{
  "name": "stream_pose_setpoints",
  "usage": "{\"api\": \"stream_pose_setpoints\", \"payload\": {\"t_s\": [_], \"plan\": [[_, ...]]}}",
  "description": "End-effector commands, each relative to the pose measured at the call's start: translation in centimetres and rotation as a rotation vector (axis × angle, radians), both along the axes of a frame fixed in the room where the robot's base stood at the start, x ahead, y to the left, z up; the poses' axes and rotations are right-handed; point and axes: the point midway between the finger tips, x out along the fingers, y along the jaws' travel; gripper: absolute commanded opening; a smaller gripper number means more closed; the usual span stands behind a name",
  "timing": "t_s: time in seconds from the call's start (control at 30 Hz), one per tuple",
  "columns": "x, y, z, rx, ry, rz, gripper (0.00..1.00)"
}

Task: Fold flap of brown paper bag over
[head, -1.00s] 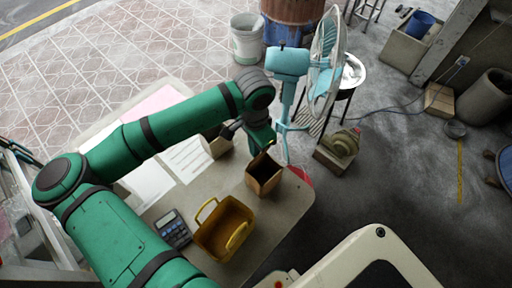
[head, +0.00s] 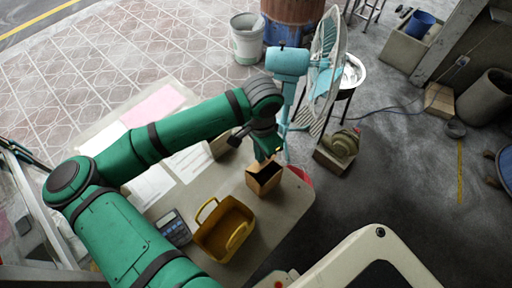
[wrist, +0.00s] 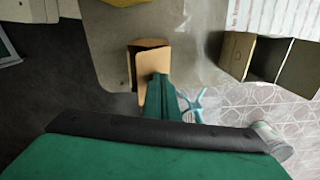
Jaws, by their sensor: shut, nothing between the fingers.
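The brown paper bag (head: 263,180) stands upright near the table's far right edge in the head view, its dark opening showing. In the wrist view the bag (wrist: 147,46) is at the upper middle, with a tan flap or side next to my gripper. My gripper (head: 268,157) is shut and empty at the bag's far upper rim in the head view. In the wrist view my gripper (wrist: 159,80) overlaps the bag's near edge. I cannot tell whether it touches the flap.
A yellow basket (head: 224,230) and a calculator (head: 172,228) are on the table (head: 285,215) to the left of the bag. A second brown box (head: 221,144) stands behind, partly hidden by my arm. A blue fan (head: 288,62) stands beyond the table.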

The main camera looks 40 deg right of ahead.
Motion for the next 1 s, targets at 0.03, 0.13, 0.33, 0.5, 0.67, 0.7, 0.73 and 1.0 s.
{"api": "stream_pose_setpoints", "payload": {"t_s": [0.03,0.13,0.33,0.5,0.67,0.7,0.73,1.0], "plan": [[-0.3,-0.1,0.0,0.000,0.001,-0.001,0.00],[-0.6,-0.1,-0.1,0.000,0.000,0.000,0.00],[-0.8,-0.1,-0.1,0.000,0.000,0.000,0.00],[-0.8,-0.1,-0.1,0.000,0.000,0.000,0.00],[-1.1,-0.2,-0.2,0.000,0.001,-0.001,0.00],[-1.2,-0.2,-0.3,0.000,0.001,-0.001,0.00],[-1.3,-0.2,-0.3,0.000,0.001,-0.001,0.00],[-2.3,-0.4,-0.9,-0.001,0.001,-0.001,0.00]]}}
